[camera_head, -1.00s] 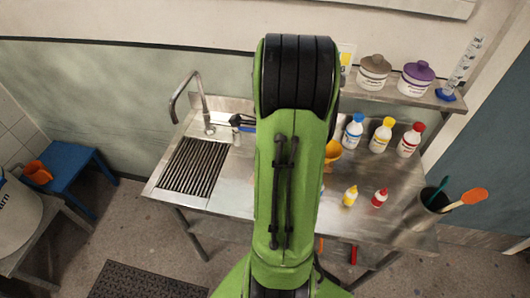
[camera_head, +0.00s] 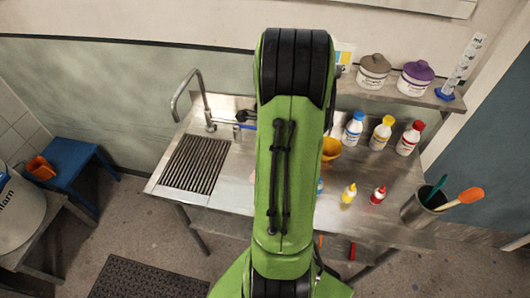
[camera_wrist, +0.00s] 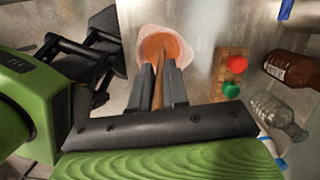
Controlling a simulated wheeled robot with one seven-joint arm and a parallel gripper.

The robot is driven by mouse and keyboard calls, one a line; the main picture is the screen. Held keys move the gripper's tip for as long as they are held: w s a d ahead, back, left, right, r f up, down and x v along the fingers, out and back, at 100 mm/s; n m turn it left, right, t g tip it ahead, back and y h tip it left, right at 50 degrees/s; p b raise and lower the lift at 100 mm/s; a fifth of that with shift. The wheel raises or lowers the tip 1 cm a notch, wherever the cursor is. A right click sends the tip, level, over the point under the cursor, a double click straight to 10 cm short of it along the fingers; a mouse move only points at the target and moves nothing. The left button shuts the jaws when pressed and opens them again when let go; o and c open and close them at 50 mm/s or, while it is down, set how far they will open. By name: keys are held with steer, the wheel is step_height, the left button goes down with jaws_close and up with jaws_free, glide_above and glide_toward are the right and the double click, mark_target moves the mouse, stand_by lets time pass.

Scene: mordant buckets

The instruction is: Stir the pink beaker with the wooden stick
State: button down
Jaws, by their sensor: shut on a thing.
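My gripper (camera_wrist: 159,83) is shut on the brown wooden stick (camera_wrist: 158,92), which runs between the two fingers in the wrist view. The stick points toward a beaker (camera_wrist: 179,88) with a pale pinkish wall and orange-brown contents, just beyond the fingertips. The stick's far end overlaps the beaker's opening; how deep it reaches cannot be told. In the head view my green arm hides the gripper, the stick and this beaker.
In the wrist view a wooden block with a red knob (camera_wrist: 237,64) and a green knob (camera_wrist: 231,89), a brown bottle (camera_wrist: 291,69) and a clear bottle (camera_wrist: 276,117) lie to the right.

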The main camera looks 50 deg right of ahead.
step_height(320, 180, up, 5)
steer(key=p, duration=0.4)
steer(key=shift+r+p, duration=0.15)
steer(key=shift+p, duration=0.25)
steer(key=shift+r, duration=2.2)
step_height(320, 180, up, 11)
